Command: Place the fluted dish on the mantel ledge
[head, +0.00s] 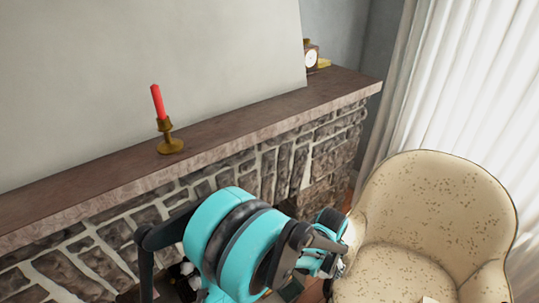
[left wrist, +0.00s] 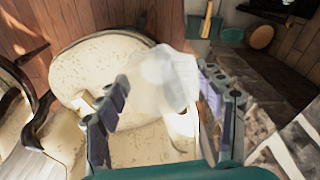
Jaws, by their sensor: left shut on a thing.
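The mantel ledge (head: 240,122) is a long brown stone shelf across the head view, above a stone fireplace wall. My left gripper (head: 335,244) is in front of the fireplace, lower than the ledge and beside the armchair. In the left wrist view my left gripper (left wrist: 165,98) is shut on a pale, translucent dish (left wrist: 165,75), which lies between its two fingers. The dish's fluting is too blurred to make out. In the head view the arm mostly hides it. My right gripper is not in view.
A brass candlestick (head: 170,144) with a red candle stands on the ledge left of centre. A small clock (head: 311,57) stands at its far right end. The ledge between them is bare. A cream armchair (head: 435,210) stands at the right, before white curtains (head: 455,80).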

